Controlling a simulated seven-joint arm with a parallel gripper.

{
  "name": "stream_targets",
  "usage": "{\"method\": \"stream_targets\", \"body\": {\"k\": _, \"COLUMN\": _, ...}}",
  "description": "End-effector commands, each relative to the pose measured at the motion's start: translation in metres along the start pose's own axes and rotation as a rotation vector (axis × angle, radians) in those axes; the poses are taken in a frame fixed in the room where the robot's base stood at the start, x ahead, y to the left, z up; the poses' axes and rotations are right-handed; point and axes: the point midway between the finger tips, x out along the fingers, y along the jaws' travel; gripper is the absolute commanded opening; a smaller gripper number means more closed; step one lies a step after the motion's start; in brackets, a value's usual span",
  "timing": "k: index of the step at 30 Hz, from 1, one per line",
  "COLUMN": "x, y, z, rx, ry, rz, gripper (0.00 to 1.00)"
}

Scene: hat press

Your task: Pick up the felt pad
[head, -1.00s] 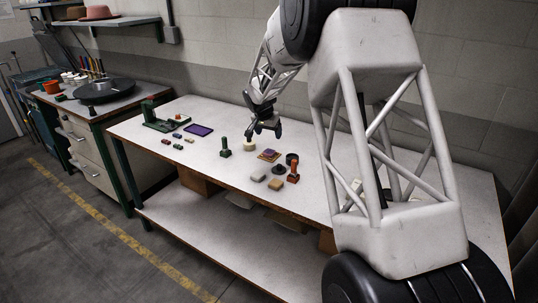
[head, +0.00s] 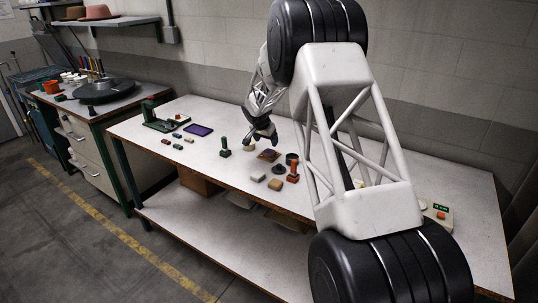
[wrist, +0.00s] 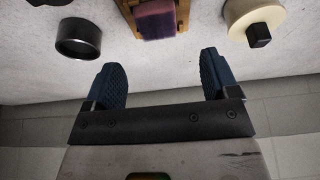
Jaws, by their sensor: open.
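A small purple pad (head: 268,155), which looks like the felt pad, sits on a wooden block on the bench. In the wrist view the purple pad (wrist: 157,18) and its wooden block (wrist: 182,8) are at the top middle, cut off by the frame edge. My gripper (head: 267,139) is just behind and above them in the head view. In the wrist view my gripper (wrist: 163,75) has its two blue fingers wide apart, with nothing between them. The pad lies beyond the fingertips, roughly centred between them.
A black cup (wrist: 78,38) stands left of the pad and a cream disc with a black knob (wrist: 252,22) right of it in the wrist view. An orange stamp (head: 293,172), a green stamp (head: 224,147) and pale blocks (head: 258,176) stand nearby. A flat purple tray (head: 199,130) lies farther left.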

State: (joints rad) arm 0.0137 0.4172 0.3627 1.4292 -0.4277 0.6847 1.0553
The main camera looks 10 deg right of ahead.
Motion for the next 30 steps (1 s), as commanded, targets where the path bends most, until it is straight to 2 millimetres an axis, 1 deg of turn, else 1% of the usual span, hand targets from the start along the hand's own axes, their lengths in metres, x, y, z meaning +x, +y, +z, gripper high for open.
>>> {"method": "stream_targets", "body": {"k": 3, "x": 0.011, "y": 0.000, "z": 0.000, "rx": 0.000, "ry": -0.001, "rz": 0.001, "gripper": 0.81}}
{"method": "stream_targets", "body": {"k": 7, "x": 0.019, "y": 0.000, "z": 0.000, "rx": -0.001, "ry": -0.001, "rz": 0.001, "gripper": 0.81}}
{"method": "stream_targets", "body": {"k": 20, "x": 0.023, "y": 0.001, "z": 0.000, "rx": 0.000, "ry": -0.001, "rz": 0.001, "gripper": 0.81}}
{"method": "stream_targets", "body": {"k": 25, "x": 0.034, "y": 0.001, "z": 0.000, "rx": 0.000, "ry": -0.001, "rz": 0.001, "gripper": 0.81}}
{"method": "stream_targets", "body": {"k": 30, "x": 0.053, "y": 0.003, "z": 0.000, "rx": 0.001, "ry": -0.002, "rz": 0.002, "gripper": 0.81}}
